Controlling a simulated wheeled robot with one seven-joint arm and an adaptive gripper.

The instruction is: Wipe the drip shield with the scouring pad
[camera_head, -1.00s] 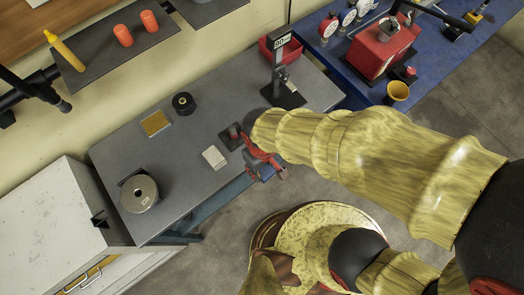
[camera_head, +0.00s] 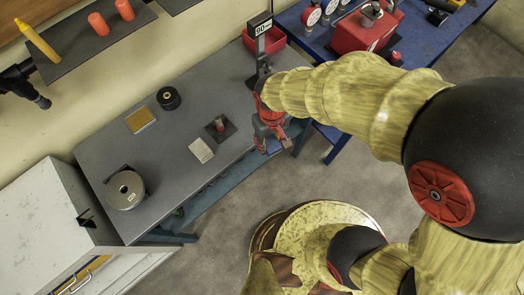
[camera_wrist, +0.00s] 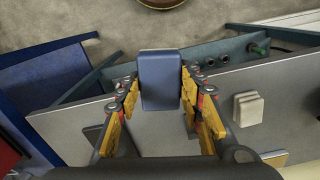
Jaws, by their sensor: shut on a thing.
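My gripper (camera_head: 269,131) is shut on a blue-grey block, which looks like the scouring pad (camera_wrist: 160,80). The block stands between both fingers in the wrist view. In the head view the gripper is at the right part of the grey bench's front edge, with a little blue showing below it. I cannot tell for certain which thing is the drip shield. A flat yellow-tan square with a pale rim (camera_head: 140,119) lies on the bench, left of the gripper. A pale block (camera_head: 201,150) lies nearer; it also shows right of the gripper in the wrist view (camera_wrist: 248,108).
The grey bench (camera_head: 175,185) also carries a metal spool (camera_head: 125,190), a black roll (camera_head: 168,98), a dark plate with a reddish post (camera_head: 220,127) and a "90" sign stand (camera_head: 260,45). A blue table (camera_head: 410,45) with a red box (camera_head: 370,30) stands at right.

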